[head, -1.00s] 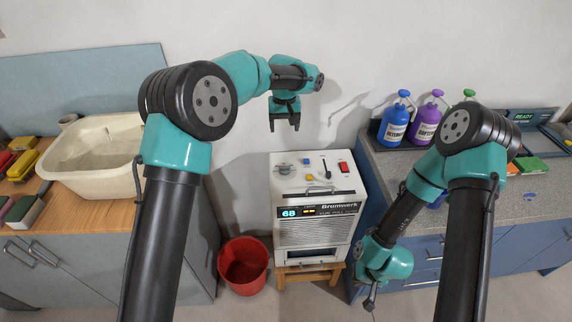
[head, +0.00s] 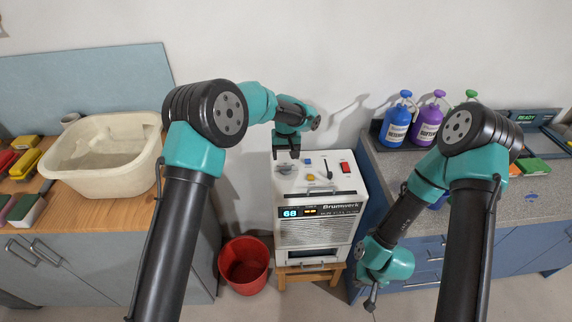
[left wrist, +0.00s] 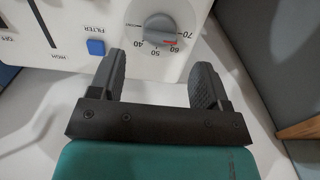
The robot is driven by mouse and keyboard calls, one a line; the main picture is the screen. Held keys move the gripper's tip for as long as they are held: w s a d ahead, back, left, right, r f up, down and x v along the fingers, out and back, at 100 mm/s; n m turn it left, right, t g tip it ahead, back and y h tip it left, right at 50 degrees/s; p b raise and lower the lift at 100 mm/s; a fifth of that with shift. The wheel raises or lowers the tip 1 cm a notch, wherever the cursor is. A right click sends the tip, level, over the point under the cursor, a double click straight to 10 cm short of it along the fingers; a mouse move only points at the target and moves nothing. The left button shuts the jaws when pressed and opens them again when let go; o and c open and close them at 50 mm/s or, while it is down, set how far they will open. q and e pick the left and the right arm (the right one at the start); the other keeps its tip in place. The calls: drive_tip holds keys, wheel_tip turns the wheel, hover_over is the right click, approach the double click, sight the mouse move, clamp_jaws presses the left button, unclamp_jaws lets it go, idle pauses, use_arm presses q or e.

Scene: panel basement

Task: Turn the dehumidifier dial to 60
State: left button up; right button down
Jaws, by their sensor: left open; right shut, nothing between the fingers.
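The dehumidifier (head: 318,236) is a white box with a display reading 68. Its grey dial (head: 286,168) is at the left of its top panel, just below my left gripper (head: 287,155). In the left wrist view the dial (left wrist: 160,28) has marks 40, 50, 60 and 70, with a red mark near 60; its exact pointer setting is unclear. My left gripper (left wrist: 156,85) is open and empty there, its fingers apart on either side below the dial, not around it. My right gripper (head: 371,300) is shut and empty, low at the right of the dehumidifier.
The panel also has a blue button (left wrist: 96,47), a lever (head: 327,168) and a red switch (head: 345,167). A red bucket (head: 244,265) stands on the floor to the left. Counters flank the dehumidifier, with a basin (head: 105,145) left and bottles (head: 396,125) right.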

sight(286, 166)
use_arm(q)
drive_tip(key=shift+f, duration=2.6)
drive_tip(key=shift+c, duration=0.4)
drive_tip(key=c, duration=0.8)
drive_tip(key=shift+c, duration=0.2)
drive_tip(key=shift+m, duration=0.4)
drive_tip(key=m, duration=0.8)
